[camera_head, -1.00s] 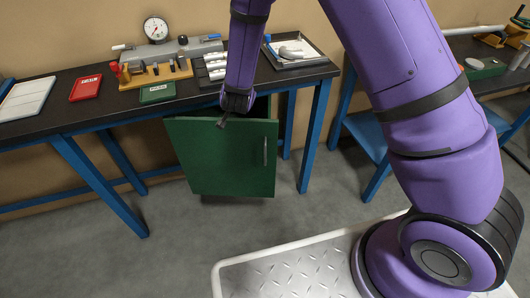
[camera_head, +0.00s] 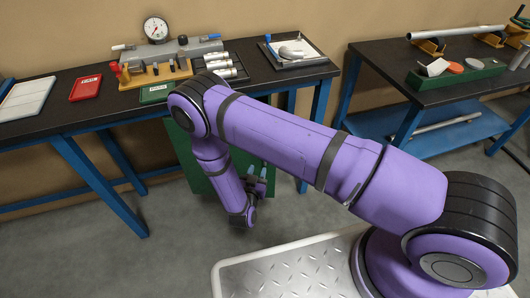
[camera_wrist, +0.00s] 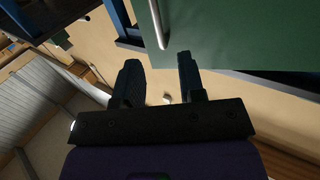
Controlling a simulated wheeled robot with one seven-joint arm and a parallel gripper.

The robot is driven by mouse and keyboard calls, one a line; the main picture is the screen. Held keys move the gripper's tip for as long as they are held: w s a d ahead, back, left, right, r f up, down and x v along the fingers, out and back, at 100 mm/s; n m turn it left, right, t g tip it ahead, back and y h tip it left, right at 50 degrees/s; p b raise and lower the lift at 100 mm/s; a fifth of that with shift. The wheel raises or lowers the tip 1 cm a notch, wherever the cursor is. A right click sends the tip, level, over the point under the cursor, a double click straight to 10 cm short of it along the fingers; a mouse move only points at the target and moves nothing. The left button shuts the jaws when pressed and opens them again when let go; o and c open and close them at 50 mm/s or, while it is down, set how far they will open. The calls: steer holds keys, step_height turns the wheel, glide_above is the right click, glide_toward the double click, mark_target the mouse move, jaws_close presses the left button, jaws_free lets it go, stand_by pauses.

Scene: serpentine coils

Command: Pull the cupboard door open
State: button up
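The green cupboard door (camera_head: 187,157) hangs under the left workbench. My arm hides most of it in the head view. In the wrist view the door (camera_wrist: 240,35) fills the upper right, and its pale bar handle (camera_wrist: 157,22) stands upright near its left edge. My gripper (camera_head: 257,172) is at the front of the door, on its right side. In the wrist view my gripper (camera_wrist: 159,60) is open, its two dark fingers apart with nothing between them. The handle lies just beyond the fingertips, roughly in line with the gap.
The left bench (camera_head: 100,115) carries a dial gauge (camera_head: 156,29), a red tray (camera_head: 86,88) and other tools. Blue bench legs (camera_head: 318,130) stand right of the cupboard. A second bench (camera_head: 375,62) is at the right. Grey floor (camera_head: 170,240) in front is clear.

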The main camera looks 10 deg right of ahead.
steer(key=x, duration=1)
steer(key=shift+w+d, duration=0.15)
steer(key=shift+d, duration=0.1)
steer(key=shift+c, duration=0.5)
jaws_close()
